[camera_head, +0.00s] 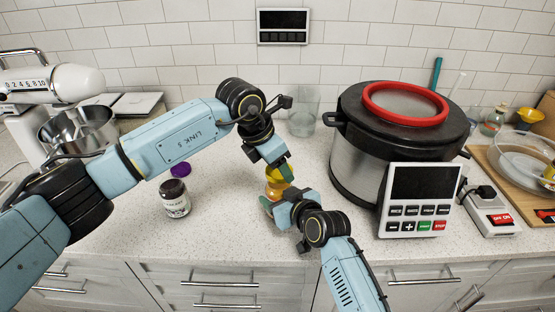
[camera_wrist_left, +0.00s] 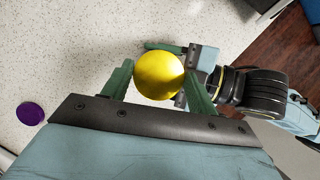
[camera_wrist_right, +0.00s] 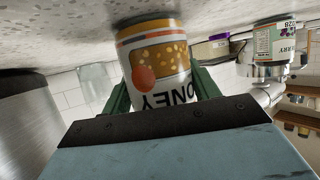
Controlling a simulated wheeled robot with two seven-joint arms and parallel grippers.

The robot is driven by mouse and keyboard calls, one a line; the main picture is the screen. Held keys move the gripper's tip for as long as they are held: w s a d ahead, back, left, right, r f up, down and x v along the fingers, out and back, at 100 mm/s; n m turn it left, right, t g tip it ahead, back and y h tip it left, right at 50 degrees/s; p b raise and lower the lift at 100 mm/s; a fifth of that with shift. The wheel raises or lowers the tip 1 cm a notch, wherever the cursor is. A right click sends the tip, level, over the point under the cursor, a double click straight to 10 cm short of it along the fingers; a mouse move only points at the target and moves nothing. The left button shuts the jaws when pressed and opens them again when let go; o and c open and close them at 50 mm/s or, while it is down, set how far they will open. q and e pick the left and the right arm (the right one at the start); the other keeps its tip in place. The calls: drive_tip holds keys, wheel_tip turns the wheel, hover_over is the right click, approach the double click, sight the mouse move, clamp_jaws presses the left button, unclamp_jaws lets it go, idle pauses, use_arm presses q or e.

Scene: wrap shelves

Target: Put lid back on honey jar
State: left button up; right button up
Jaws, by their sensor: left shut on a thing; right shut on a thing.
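The honey jar (camera_head: 273,188) stands on the counter in the middle, its orange label reading "ONEY" in the right wrist view (camera_wrist_right: 155,65). My right gripper (camera_head: 271,203) is shut around the jar's body from the front. The round yellow lid (camera_head: 286,172) is at the top of the jar. My left gripper (camera_head: 282,168) is shut on the lid from above; the left wrist view shows the lid (camera_wrist_left: 159,76) between its green fingers. The lid hides the jar's mouth in that view, and I cannot tell whether the lid is seated or slightly above the rim.
A dark jar with a white label (camera_head: 175,199) and a purple lid (camera_head: 180,170) stand to the left on the counter. A large cooker (camera_head: 357,165) with a red ring stands close on the right. An empty glass (camera_head: 302,122) is behind. The counter's front left is clear.

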use_arm(q)
drive_tip(key=shift+f, duration=0.2)
idle(0.4)
drive_tip(key=shift+f, duration=0.8)
